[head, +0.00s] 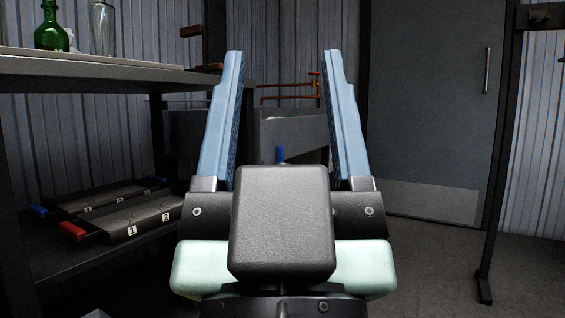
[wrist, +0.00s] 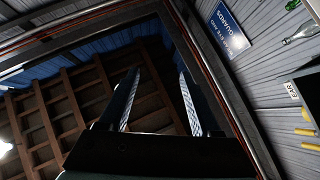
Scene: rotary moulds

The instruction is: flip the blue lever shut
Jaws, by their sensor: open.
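My gripper (head: 283,56) is open and empty in the middle of the head view, its two blue fingers pointing upward and spread wide. In the wrist view my gripper (wrist: 158,74) shows only roof beams and wall beyond its fingers. A small upright blue lever-like piece (head: 281,153) shows between the fingers, well beyond them near a grey trough. Its lower part is hidden by my gripper, so I cannot tell what it is fixed to. A blue handle (head: 39,211) also sticks out from a flat mould on the low shelf at left. Neither is touched.
A grey trough (head: 295,135) with copper pipes (head: 290,85) stands behind. At left, a bench (head: 100,68) holds a green bottle (head: 51,30); its lower shelf holds numbered moulds (head: 140,214), one with a red handle (head: 72,230). Floor is clear at right, before a grey door (head: 425,110).

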